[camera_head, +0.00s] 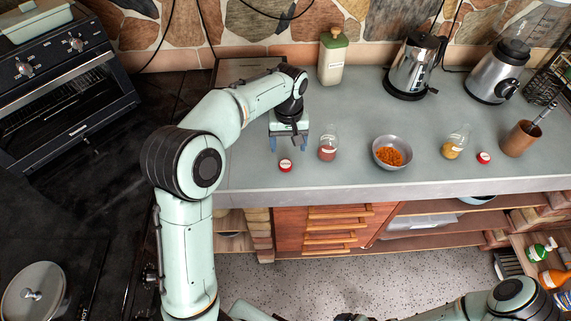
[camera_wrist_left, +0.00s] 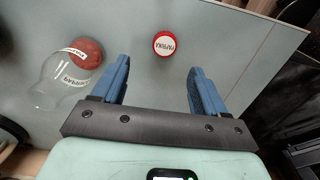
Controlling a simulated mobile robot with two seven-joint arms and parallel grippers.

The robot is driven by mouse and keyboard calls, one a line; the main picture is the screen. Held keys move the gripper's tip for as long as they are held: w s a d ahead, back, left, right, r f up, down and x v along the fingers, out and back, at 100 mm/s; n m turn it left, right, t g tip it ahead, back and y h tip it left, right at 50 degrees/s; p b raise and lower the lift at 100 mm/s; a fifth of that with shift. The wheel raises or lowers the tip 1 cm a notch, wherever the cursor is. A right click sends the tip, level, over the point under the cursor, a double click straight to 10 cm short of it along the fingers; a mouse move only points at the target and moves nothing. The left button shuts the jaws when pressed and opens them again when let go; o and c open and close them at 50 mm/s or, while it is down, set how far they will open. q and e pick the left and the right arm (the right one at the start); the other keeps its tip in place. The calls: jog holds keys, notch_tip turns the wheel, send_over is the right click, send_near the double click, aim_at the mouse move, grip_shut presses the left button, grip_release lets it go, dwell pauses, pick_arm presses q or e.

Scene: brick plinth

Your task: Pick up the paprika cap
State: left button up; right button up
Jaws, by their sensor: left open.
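The paprika cap (camera_head: 285,166) is a small red cap with a white label, lying on the grey counter near its front edge. In the left wrist view the cap (camera_wrist_left: 164,44) shows the word PAPRIKA and lies beyond the fingertips, roughly centred between them. My left gripper (camera_head: 289,146) is open and empty, its blue fingers pointing down just behind the cap. It also shows in the left wrist view (camera_wrist_left: 159,68). The glass paprika jar (camera_head: 328,148) with red powder stands right of the cap; it also shows in the left wrist view (camera_wrist_left: 66,76). My right gripper is not visible.
A grey bowl (camera_head: 379,143) of orange food stands right of the jar. Further right are a jar of yellow powder (camera_head: 455,144), another red cap (camera_head: 484,158) and a copper cup (camera_head: 518,140).

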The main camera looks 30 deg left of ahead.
aim_at(285, 164)
pick_arm(q)
notch_tip(285, 164, down, 3)
jog(key=shift+w+a, duration=0.1)
jog(key=f, duration=0.2)
jog(key=s+f, duration=0.1)
jog(key=f, duration=0.1)
jog(key=shift+a+f+b, duration=0.15)
jog(key=shift+a+b, duration=0.05)
jog(key=shift+b, duration=0.1)
jog(key=shift+w+f, duration=0.15)
jog(key=shift+f, duration=0.3)
jog(key=c, duration=1.1)
